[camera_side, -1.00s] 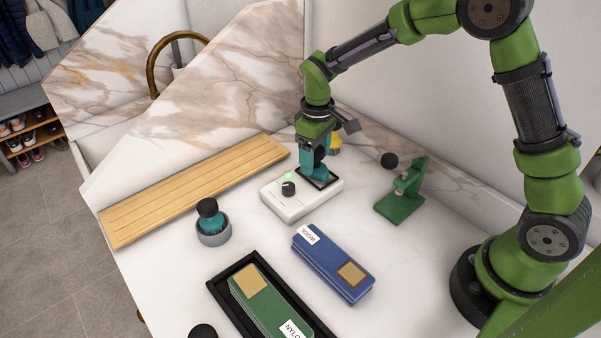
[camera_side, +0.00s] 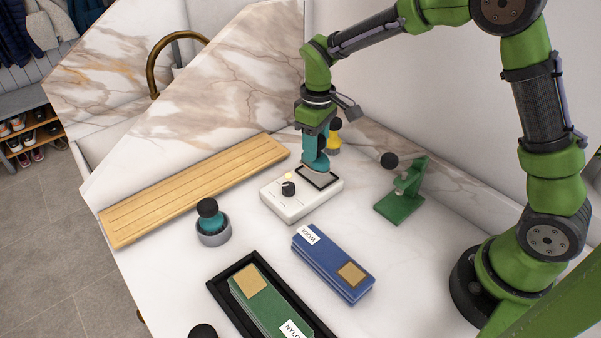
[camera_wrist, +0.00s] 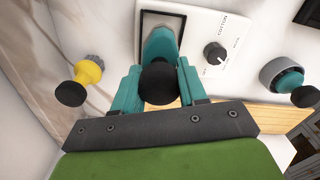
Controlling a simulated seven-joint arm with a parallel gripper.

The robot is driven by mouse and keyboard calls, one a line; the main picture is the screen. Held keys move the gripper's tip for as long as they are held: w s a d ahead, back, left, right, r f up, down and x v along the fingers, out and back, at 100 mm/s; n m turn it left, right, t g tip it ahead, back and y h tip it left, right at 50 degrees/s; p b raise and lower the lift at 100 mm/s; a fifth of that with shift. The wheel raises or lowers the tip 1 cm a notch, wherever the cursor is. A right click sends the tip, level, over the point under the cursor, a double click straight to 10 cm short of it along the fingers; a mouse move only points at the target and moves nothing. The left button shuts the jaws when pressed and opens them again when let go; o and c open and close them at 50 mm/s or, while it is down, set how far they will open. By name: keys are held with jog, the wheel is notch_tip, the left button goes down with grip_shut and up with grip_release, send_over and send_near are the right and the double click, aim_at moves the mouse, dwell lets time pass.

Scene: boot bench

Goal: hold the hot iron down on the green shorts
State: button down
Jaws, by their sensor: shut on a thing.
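My gripper (camera_side: 314,148) is shut on the teal iron (camera_side: 315,166); the iron's black knob sits between the fingers in the wrist view (camera_wrist: 158,84). The iron has a grey sole and appears held just above the black-framed pad of the white heating station (camera_side: 296,210). The station has a dark dial (camera_side: 288,188), a COTTON marking in the wrist view (camera_wrist: 222,28), and a small lamp (camera_side: 289,175) that looks pale yellow. The green shorts (camera_side: 268,305) lie folded in a black tray (camera_side: 222,292) at the front, with a tan patch and a partly cut-off NYLO... label.
A blue folded garment (camera_side: 325,262) with a tan patch lies between station and tray. A teal, black-knobbed object in a grey holder (camera_side: 213,232) stands left. A green stand (camera_side: 402,192) is right, a yellow black-knobbed piece (camera_side: 334,143) behind. A wooden board (camera_side: 190,190) lies at the back left.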

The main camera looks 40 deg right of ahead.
notch_tip(320, 180, up, 5)
jog(key=shift+r, duration=0.2)
jog(key=shift+a+r, duration=0.65)
jog(key=shift+r, duration=0.05)
jog(key=s+a+f+n, duration=0.1)
jog(key=s+a, duration=0.6)
jog(key=a, duration=0.6)
jog(key=s+a+f+n, duration=0.1)
jog(key=s+a, duration=0.5)
jog(key=a, duration=0.7)
jog(key=shift+s+a+f+m, duration=0.2)
jog(key=shift+f+m, duration=0.3)
jog(key=shift+f, duration=0.7)
jog(key=shift+s+a+f+m, duration=0.15)
jog(key=shift+f+m, duration=0.35)
jog(key=shift+f, duration=0.65)
jog(key=shift+f, duration=0.85)
dwell(1.0)
